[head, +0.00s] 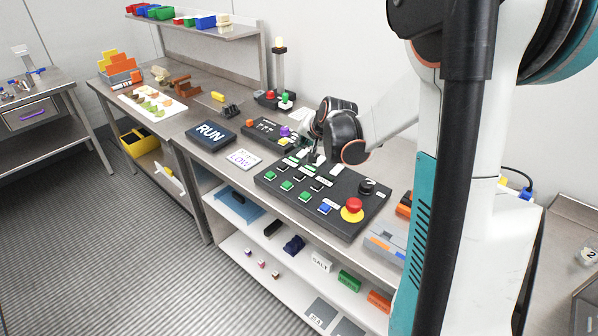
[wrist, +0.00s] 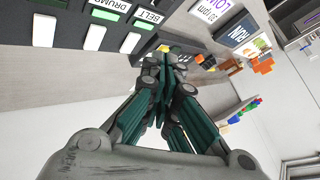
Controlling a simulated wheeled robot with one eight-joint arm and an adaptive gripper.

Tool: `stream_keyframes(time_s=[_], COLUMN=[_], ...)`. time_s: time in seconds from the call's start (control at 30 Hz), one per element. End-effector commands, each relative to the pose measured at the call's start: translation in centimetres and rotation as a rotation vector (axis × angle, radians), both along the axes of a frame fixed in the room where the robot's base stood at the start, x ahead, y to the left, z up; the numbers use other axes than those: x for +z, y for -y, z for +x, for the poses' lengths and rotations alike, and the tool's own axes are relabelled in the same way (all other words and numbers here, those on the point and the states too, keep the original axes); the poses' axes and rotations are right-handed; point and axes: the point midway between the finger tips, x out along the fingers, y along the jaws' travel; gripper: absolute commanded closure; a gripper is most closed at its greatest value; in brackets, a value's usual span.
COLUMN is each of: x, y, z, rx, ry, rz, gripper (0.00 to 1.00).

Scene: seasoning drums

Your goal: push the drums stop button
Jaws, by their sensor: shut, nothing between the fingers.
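The dark control panel (head: 268,180) lies on the bench in the head view, with green buttons (head: 287,185) in its front row and black buttons (head: 303,177) behind them. Small white labels (head: 290,161) sit near its back edge. In the wrist view a DRUMS label (wrist: 108,9) and a BELT label (wrist: 150,16) show at the upper left, with dark and white button parts near them. My gripper (head: 314,157) is shut and empty over the back part of the panel. Its closed fingers (wrist: 164,68) fill the middle of the wrist view. I cannot tell whether they touch anything.
A red mushroom button (head: 354,204) on a yellow base and a black knob (head: 367,187) are at the panel's right. A RUN sign (head: 210,134) and a LOW card (head: 243,159) lie to the left. A smaller dark box (head: 268,133) stands behind.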

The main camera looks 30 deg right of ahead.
Motion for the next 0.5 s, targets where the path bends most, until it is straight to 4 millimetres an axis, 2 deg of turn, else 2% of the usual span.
stream_keyframes(time_s=[0.27,0.5], x=[-0.2,-1.8], y=[0.0,0.0], z=[0.0,0.0], rx=[0.001,0.001], ry=[0.001,0.001], rz=[-0.002,-0.002], gripper=[1.00,1.00])
